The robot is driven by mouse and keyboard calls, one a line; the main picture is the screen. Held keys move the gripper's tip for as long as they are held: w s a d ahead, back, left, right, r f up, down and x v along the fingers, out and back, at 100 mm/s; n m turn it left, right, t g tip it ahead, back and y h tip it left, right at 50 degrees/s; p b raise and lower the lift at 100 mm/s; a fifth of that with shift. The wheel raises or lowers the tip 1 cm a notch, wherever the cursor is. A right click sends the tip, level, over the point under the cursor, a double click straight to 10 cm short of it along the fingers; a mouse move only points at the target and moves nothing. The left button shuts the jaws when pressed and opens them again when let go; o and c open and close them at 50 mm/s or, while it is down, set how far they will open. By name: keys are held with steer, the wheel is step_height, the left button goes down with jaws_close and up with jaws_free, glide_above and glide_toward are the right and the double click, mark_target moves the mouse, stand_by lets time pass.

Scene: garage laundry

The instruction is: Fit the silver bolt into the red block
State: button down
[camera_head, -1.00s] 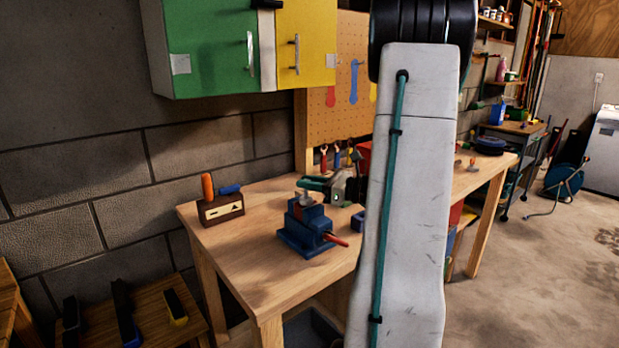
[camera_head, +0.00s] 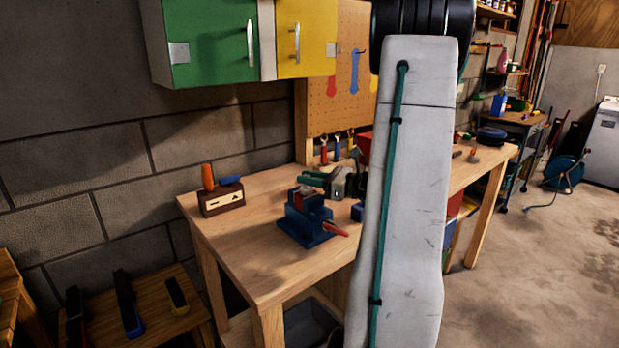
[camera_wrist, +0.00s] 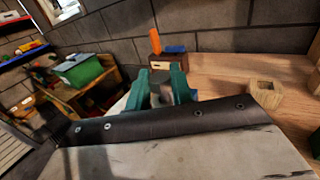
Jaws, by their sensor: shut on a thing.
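My gripper (camera_head: 318,178) is over the workbench, just above the blue vise, its teal fingers pointing left. In the wrist view my gripper (camera_wrist: 160,88) is shut on a grey metallic piece (camera_wrist: 158,99), which looks like the silver bolt; its shape is mostly hidden. A small grey part shows between the fingers and the vise in the head view; I cannot tell whether it touches the vise. A red object (camera_head: 364,150) at the bench's back is partly covered by my arm. I cannot tell whether it is the red block.
The blue vise (camera_head: 305,222) with a red handle stands on the workbench (camera_head: 250,262). A brown box (camera_head: 222,200) with orange and blue pieces stands left. A tan block with a hole (camera_wrist: 265,97) shows in the wrist view. The front left of the bench is clear.

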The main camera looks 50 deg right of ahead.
steer(key=shift+f, duration=0.7)
steer(key=c, duration=1.1)
jaws_free()
steer(key=shift+c, duration=0.2)
steer(key=v, duration=0.7)
steer(key=shift+s, duration=0.4)
steer(key=shift+d, duration=0.1)
